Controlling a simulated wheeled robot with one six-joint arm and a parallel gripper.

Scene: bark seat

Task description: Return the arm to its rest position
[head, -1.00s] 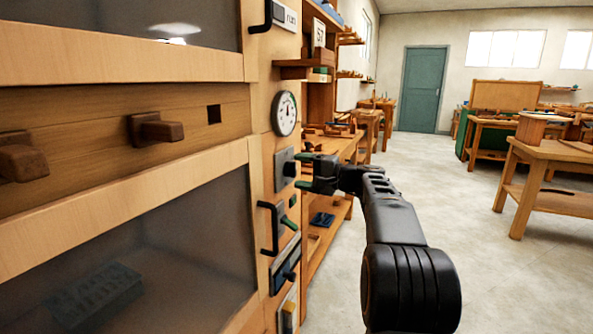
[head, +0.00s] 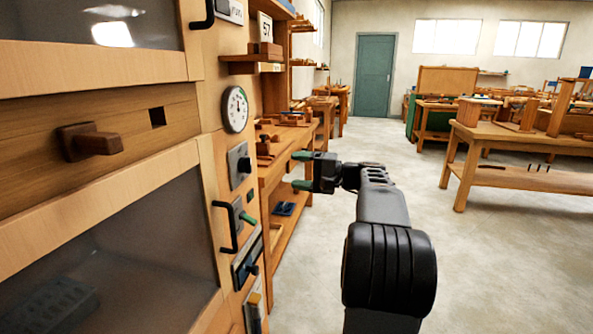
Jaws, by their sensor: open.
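My gripper (head: 301,171) is in the middle of the head view at the end of my black arm (head: 381,215). Its two green-tipped fingers point left and stand apart, with nothing between them. The arm reaches forward from the lower right. The gripper appears to the right of the wooden cabinet's control panel (head: 222,150), and floor and workbench show behind it. A gap shows between the fingertips and the panel's knob plate (head: 239,165).
The cabinet on the left has glazed doors, a wooden handle (head: 90,142), a round gauge (head: 235,109) and a black pull handle (head: 225,228). A workbench (head: 284,152) stands beyond it. Open floor (head: 480,260) lies right, before a wooden table (head: 520,145).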

